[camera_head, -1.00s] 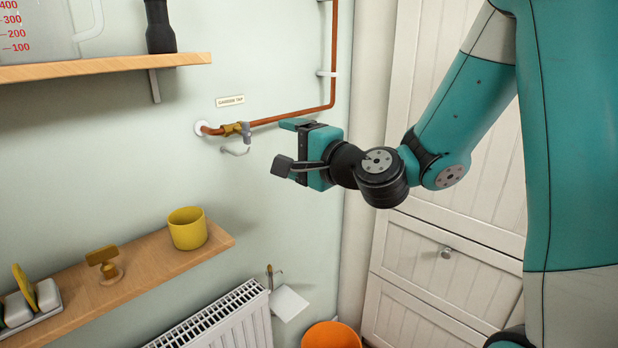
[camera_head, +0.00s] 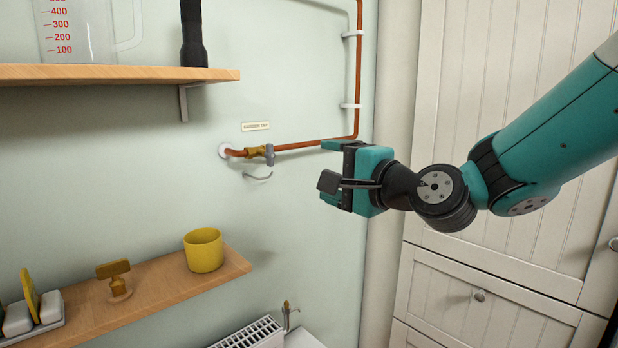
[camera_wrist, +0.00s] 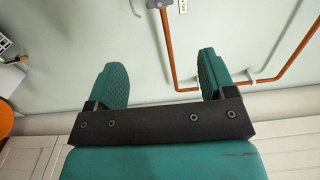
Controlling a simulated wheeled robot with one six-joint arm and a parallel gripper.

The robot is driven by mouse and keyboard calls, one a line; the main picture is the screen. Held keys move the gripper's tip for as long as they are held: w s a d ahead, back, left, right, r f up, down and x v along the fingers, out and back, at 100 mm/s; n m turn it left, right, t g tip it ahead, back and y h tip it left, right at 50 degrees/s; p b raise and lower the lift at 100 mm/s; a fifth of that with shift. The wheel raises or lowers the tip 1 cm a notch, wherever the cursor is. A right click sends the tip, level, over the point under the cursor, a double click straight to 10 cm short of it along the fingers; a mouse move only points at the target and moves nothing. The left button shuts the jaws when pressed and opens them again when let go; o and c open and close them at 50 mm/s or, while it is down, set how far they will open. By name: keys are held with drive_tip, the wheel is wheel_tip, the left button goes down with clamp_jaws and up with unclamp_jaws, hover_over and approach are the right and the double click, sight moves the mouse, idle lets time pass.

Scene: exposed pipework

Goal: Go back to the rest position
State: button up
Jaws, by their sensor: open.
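My gripper (camera_head: 330,166) is open and empty in the head view. It is held out in front of the wall, to the right of the brass garden tap (camera_head: 256,151) and apart from it in the picture. In the wrist view my gripper (camera_wrist: 164,80) shows two green fingers spread wide with nothing between them. The copper pipe (camera_head: 358,80) runs down the wall and bends left to the tap. It also shows in the wrist view (camera_wrist: 170,50).
An upper shelf (camera_head: 120,73) holds a measuring jug (camera_head: 78,32) and a black flashlight (camera_head: 193,35). A lower shelf (camera_head: 150,292) holds a yellow cup (camera_head: 203,250) and a brass stand (camera_head: 115,278). A radiator (camera_head: 250,334) is below. White cabinets (camera_head: 480,120) stand behind my arm.

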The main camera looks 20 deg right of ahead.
drive_tip(key=s+a+f+n+g+y, duration=0.3)
drive_tip(key=s+a+f+n+g, duration=0.1)
drive_tip(key=a+n+g, duration=0.3)
drive_tip(key=s+a+f+n+g+h, duration=0.1)
drive_tip(key=s+f+n+g+h, duration=0.1)
drive_tip(key=s+f+n+g, duration=0.2)
drive_tip(key=s+a+f+n+g+h+p, duration=0.1)
drive_tip(key=s+f+n+g, duration=0.3)
drive_tip(key=s+n, duration=0.6)
drive_tip(key=s+a+g+h, duration=0.1)
drive_tip(key=s+g, duration=0.1)
drive_tip(key=s, duration=0.2)
drive_tip(key=shift+s+a+n+p, duration=0.2)
drive_tip(key=shift+n+p, duration=0.1)
drive_tip(key=shift+n, duration=0.1)
